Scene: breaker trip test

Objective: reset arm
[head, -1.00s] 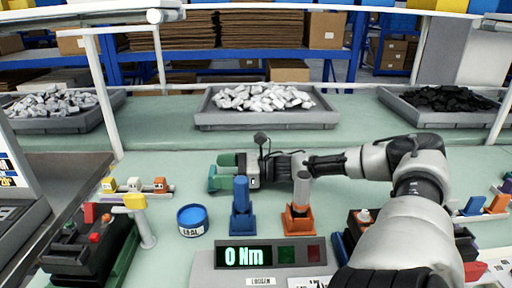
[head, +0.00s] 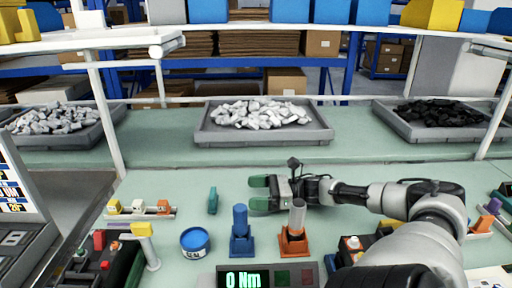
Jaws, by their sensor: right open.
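My right gripper (head: 259,192) reaches in from the right over the middle of the bench. Its two green-tipped fingers point left and stand apart, with nothing between them. A small teal piece (head: 212,201) stands upright on the bench to the left of the fingertips, clear of them. In front of the gripper are a blue stand (head: 241,245) with a blue cylinder and an orange stand (head: 293,244) with a grey-topped cylinder. A display (head: 245,280) at the front reads 0 Nm. My left gripper is not in view.
A blue tin (head: 195,242) stands left of the blue stand. A rail with coloured blocks (head: 139,209) and a dark device with a red button (head: 100,240) are at the left. Trays of white parts (head: 263,137) and black parts (head: 440,136) line the back.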

